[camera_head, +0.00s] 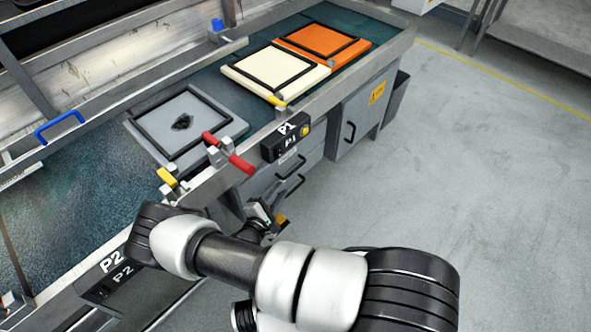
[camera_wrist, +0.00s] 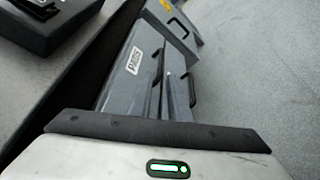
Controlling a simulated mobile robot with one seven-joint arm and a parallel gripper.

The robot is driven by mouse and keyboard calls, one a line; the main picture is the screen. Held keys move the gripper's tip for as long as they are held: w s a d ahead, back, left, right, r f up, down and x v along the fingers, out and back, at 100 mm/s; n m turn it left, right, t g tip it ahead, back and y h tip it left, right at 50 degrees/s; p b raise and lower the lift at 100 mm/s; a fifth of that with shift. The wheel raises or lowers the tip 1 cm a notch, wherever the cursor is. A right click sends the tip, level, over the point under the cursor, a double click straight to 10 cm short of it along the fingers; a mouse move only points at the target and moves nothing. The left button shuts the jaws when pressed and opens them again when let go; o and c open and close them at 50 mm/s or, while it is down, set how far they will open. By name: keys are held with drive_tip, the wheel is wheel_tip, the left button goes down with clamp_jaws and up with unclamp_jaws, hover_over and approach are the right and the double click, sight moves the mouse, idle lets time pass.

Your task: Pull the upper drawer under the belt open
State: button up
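The upper drawer (camera_head: 282,162) is a grey front under the belt, with a black bar handle (camera_head: 291,167). It looks shut. In the wrist view the upper drawer (camera_wrist: 135,70) carries a white label, and its black handle (camera_wrist: 158,66) stands out from the front. The lower drawer's handle (camera_wrist: 191,89) shows below it. My gripper (camera_head: 270,218) is low beside the cabinet, on the near side of the drawers and apart from the upper handle. My arm hides part of it. Its fingertips do not show clearly in either view, so its opening cannot be told.
The belt (camera_head: 90,180) carries a grey tray (camera_head: 150,133), a cream tray (camera_head: 240,70) and an orange tray (camera_head: 345,45). A red lever (camera_head: 240,163) and the P1 box (camera_head: 284,142) project from the rail above the drawers. The floor (camera_head: 470,190) to the right is clear.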

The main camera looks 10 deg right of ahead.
sight(293, 172)
drive_tip(key=b+x, duration=0.2)
drive_tip(key=x, duration=1.1)
drive_tip(key=shift+w+d+b, duration=0.1)
drive_tip(key=shift+d+b, duration=0.05)
drive_tip(key=shift+b, duration=0.15)
clamp_jaws()
